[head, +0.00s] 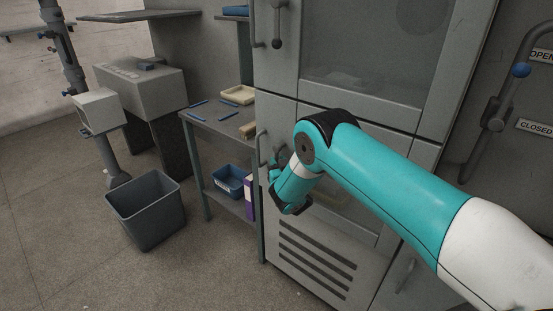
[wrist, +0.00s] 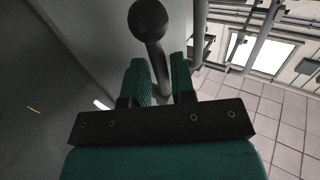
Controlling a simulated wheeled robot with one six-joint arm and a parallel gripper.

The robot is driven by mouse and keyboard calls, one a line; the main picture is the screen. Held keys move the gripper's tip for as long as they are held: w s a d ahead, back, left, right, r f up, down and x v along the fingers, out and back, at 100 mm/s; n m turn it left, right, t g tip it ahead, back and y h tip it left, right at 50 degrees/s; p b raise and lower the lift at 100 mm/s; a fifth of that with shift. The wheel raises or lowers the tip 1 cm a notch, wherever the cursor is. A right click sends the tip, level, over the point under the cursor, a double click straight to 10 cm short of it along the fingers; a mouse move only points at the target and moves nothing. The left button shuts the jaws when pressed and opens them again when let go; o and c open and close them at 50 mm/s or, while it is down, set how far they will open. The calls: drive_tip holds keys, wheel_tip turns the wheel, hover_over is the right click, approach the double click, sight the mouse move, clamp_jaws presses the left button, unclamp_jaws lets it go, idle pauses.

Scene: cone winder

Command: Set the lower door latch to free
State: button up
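The lower door latch shows in the wrist view as a grey lever with a dark ball knob (wrist: 148,20) at its end. My gripper (wrist: 160,72) has its two green fingers on either side of the lever, just short of the knob. A narrow gap seems to show beside the lever, so the fingers look open around it; contact is not clear. In the head view, my gripper (head: 274,172) is at the left edge of the lower cabinet door, and my arm hides most of the latch there.
The upper door latch (head: 277,30) hangs with its ball down. A bar handle (head: 260,149) is left of my gripper. A side table (head: 215,128) with a blue bin (head: 229,181) stands left of the cabinet. A grey waste bin (head: 146,212) stands on open floor.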

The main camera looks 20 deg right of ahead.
drive_tip(key=shift+w+a, duration=0.1)
drive_tip(key=shift+w, duration=0.55)
drive_tip(key=shift+c, duration=0.3)
clamp_jaws()
